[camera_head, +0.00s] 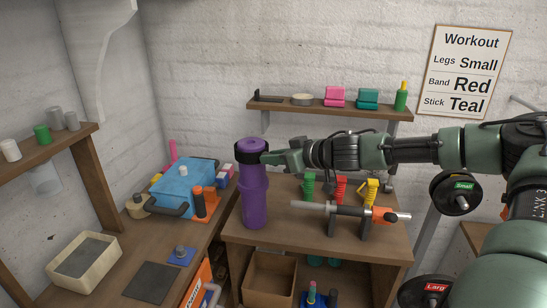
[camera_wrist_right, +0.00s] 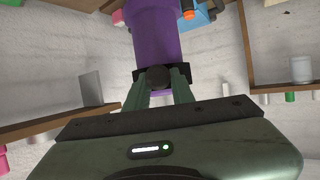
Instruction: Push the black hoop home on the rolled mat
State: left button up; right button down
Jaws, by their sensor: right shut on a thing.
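The purple rolled mat (camera_head: 254,205) stands upright on the wooden cabinet top. The black hoop (camera_head: 246,155) is around its upper end, close to the top; it looks roughly level. My right gripper (camera_head: 270,158) reaches in from the right and is shut on the hoop's right side. In the right wrist view, the mat (camera_wrist_right: 158,35) passes through the hoop, and my right gripper's fingers (camera_wrist_right: 158,82) close on a dark round knob on the hoop (camera_wrist_right: 141,75). The fingers partly hide the hoop there. My left gripper is not in view.
A rack with a silver bar (camera_head: 315,206) stands right of the mat, below my right arm, with green, red and yellow items behind it. A blue box (camera_head: 178,192) and an orange-black clamp-like item (camera_head: 205,202) are to the left. A wall shelf (camera_head: 350,110) is behind.

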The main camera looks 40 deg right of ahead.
jog(key=shift+f+b, duration=4)
jog(key=shift+f, duration=0.3)
jog(key=c, duration=1.1)
grip_release()
jog(key=shift+p+v, duration=1.05)
jog(key=shift+v, duration=2.85)
